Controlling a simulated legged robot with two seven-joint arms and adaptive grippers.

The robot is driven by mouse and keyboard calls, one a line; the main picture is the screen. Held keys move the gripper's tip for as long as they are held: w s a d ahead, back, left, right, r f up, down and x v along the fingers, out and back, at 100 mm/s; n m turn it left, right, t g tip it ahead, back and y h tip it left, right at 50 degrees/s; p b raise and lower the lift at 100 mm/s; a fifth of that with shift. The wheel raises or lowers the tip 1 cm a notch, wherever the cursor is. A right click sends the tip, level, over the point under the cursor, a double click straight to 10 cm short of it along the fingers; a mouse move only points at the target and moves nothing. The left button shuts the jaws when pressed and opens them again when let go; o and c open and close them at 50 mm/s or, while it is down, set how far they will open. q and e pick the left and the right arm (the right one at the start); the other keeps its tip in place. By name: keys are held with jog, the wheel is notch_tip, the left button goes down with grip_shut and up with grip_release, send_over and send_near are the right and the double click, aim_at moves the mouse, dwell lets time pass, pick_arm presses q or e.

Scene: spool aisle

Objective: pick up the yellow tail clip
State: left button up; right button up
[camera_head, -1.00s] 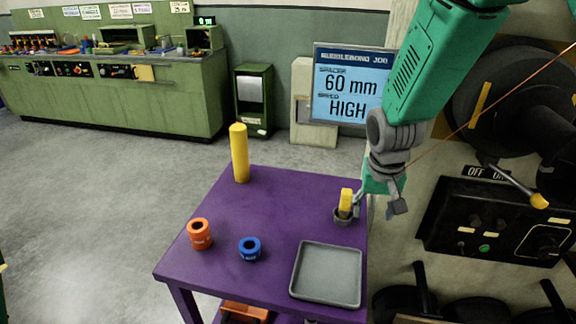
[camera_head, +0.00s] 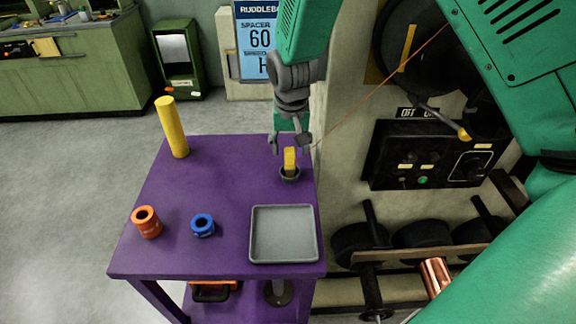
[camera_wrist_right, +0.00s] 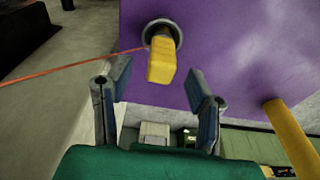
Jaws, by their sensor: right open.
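The yellow tail clip (camera_head: 290,159) stands upright in a small grey cup (camera_head: 289,175) near the right edge of the purple table (camera_head: 215,187). In the right wrist view the clip (camera_wrist_right: 161,62) shows beyond the fingertips, roughly midway between them, with the cup's rim (camera_wrist_right: 150,29) around its base. My right gripper (camera_head: 290,145) is open and empty, close to the clip on its far side and slightly above. It also shows in the right wrist view (camera_wrist_right: 159,85) with its fingers apart. I see no contact with the clip. My left gripper is not in view.
An empty grey tray (camera_head: 284,234), a blue ring (camera_head: 203,225), an orange spool (camera_head: 146,222) and a yellow post (camera_head: 172,128) stand on the table. A control panel (camera_head: 434,154) is on the right. A thin orange line runs near my right gripper.

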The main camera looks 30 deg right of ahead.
aim_at(289, 158)
jog(key=f, duration=0.4)
jog(key=shift+w+d+f, duration=0.2)
jog(key=shift+w+d, duration=0.15)
jog(key=shift+a+r, duration=0.1)
jog(key=shift+a, duration=0.15)
jog(key=shift+s+a+r, duration=0.1)
jog(key=c, duration=0.4)
jog(key=shift+a, duration=0.1)
grip_shut()
jog(key=shift+d, duration=0.25)
